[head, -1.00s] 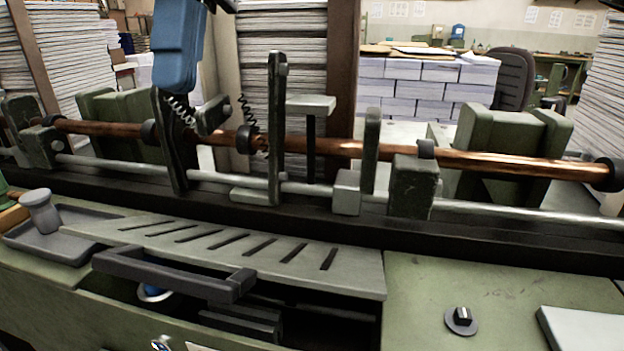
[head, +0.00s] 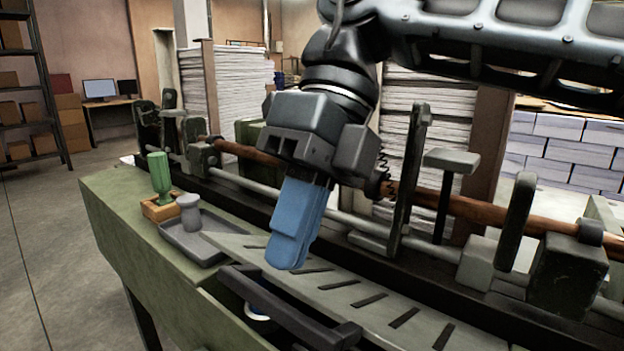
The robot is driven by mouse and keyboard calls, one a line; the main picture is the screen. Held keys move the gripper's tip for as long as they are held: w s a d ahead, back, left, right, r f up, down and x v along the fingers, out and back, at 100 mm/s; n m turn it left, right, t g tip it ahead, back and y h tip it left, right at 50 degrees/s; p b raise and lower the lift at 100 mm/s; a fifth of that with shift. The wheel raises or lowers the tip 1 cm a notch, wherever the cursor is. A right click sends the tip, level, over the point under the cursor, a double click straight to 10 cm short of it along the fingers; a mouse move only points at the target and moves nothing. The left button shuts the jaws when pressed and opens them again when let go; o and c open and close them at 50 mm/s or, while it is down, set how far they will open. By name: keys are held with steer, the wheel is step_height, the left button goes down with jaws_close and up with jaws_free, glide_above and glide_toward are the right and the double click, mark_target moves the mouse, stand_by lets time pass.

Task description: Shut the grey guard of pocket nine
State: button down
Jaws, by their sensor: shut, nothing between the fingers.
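The grey guard (head: 385,309) is a long slotted plate that slopes along the front of the green machine. A dark handle bar (head: 282,312) runs along its front edge. Below the bar, a dark opening shows, with a blue and white round thing (head: 257,312) partly hidden in it. My gripper (head: 284,262) has blue fingers, shut and empty, pointing down. In the picture they overlap the guard's left part, just above the handle bar; I cannot tell whether they touch. No pocket number is readable.
A copper-coloured shaft (head: 460,207) and upright green levers (head: 408,180) stand behind the guard. A grey tray (head: 180,245) with a grey knob-shaped piece (head: 189,212) lies to the left. Floor at left is clear.

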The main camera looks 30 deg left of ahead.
steer(key=shift+x, duration=1.05)
steer(key=shift+s+f, duration=0.2)
steer(key=s+f+t+b, duration=0.4)
steer(key=f+b, duration=0.4)
steer(key=f, duration=0.2)
steer(key=shift+t+h, duration=0.3)
steer(key=shift+t, duration=0.1)
steer(key=shift+s+a+f+b, duration=0.1)
steer(key=shift+a+f+b, duration=0.05)
steer(key=shift+b, duration=0.15)
step_height(320, 180, up, 15)
steer(key=p, duration=0.4)
steer(key=shift+f, duration=0.15)
